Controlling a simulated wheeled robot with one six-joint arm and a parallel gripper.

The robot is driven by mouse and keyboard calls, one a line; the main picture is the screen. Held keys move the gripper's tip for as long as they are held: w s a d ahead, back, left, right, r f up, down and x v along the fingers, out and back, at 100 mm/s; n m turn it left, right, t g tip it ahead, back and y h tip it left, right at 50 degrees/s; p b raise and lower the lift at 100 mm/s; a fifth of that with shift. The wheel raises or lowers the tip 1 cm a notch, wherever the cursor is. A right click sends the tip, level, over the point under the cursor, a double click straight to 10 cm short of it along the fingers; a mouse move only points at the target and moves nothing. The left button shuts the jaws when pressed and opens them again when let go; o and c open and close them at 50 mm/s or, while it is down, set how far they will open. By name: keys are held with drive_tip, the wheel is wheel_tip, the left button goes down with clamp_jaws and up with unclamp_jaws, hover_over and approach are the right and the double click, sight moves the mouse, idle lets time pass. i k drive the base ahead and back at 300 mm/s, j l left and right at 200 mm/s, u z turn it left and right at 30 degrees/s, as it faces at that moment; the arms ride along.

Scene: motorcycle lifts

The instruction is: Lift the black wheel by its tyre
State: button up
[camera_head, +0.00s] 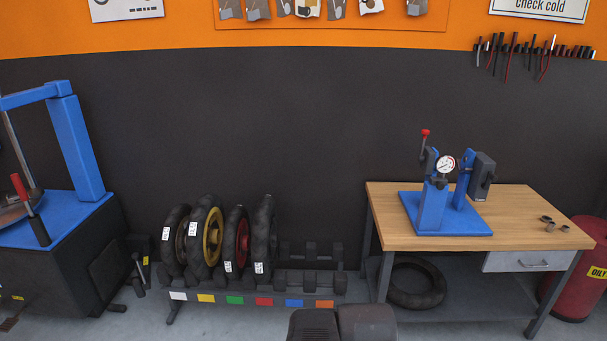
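Several upright wheels stand close together on the left part of a low dark rack. The rightmost wheel (264,238) looks dark all over, with a white tag low on its tyre; its hub is not clear at this angle. To its left are a red-rimmed wheel (237,240), a yellow-rimmed wheel (206,237) and a leftmost wheel (173,241) with a dull rim that I cannot make out well. Dark parts at the bottom edge look like my own arm. No gripper fingers show.
The rack (218,297) has coloured labels and empty slots on its right. A wooden-topped bench (385,215) carries a blue gauge stand (433,208); a loose tyre (436,298) lies below. A blue tyre machine (75,150) stands left, a red bin (572,297) right.

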sight(264, 241)
drive_tip(key=i+u, duration=0.3)
drive_tip(key=i, duration=0.25)
drive_tip(key=i+u, duration=0.25)
drive_tip(key=i, duration=0.3)
drive_tip(key=i+l+u, duration=0.3)
drive_tip(key=i, duration=0.2)
drive_tip(key=i+l+u, duration=0.3)
drive_tip(key=i, duration=0.25)
